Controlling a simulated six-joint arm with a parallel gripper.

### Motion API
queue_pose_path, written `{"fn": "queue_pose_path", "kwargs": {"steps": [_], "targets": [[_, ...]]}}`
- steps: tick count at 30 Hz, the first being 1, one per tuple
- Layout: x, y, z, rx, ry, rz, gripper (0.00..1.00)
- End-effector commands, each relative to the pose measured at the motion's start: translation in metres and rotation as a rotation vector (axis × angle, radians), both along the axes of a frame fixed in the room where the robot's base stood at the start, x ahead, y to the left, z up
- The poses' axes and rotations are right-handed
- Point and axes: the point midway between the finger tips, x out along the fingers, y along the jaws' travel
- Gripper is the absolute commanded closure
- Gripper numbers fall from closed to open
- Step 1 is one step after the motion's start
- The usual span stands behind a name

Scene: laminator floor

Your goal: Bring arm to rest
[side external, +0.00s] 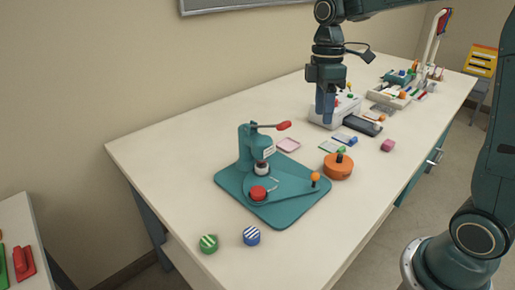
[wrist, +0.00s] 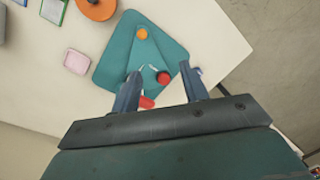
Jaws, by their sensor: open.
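My gripper (side external: 326,106) hangs pointing down above the back half of the long table, near a white machine. In the wrist view my gripper (wrist: 158,88) has its two fingers apart with nothing held between them. Beyond the fingertips lies the teal press (wrist: 118,57) with its red button, orange knob and red-tipped lever. The same teal press (side external: 231,183) stands on the near half of the table in the side view, well apart from my gripper.
A white machine (side external: 345,108) stands close to my gripper. An orange round pot (side external: 338,171), a pink tray (side external: 288,145) and a magenta block (side external: 387,145) lie nearby. Green-striped (side external: 208,244) and blue-striped (side external: 251,236) discs sit at the near end. The table's left edge strip is clear.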

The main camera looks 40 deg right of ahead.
Motion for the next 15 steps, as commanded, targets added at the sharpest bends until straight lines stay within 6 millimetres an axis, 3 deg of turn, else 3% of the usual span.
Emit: {"fn": "queue_pose_path", "kwargs": {"steps": [6, 15], "targets": [[-0.035, 0.015, 0.022, -0.025, -0.101, -0.157, 0.56], [-0.084, 0.03, 0.037, -0.025, -0.236, -0.382, 0.56]]}}
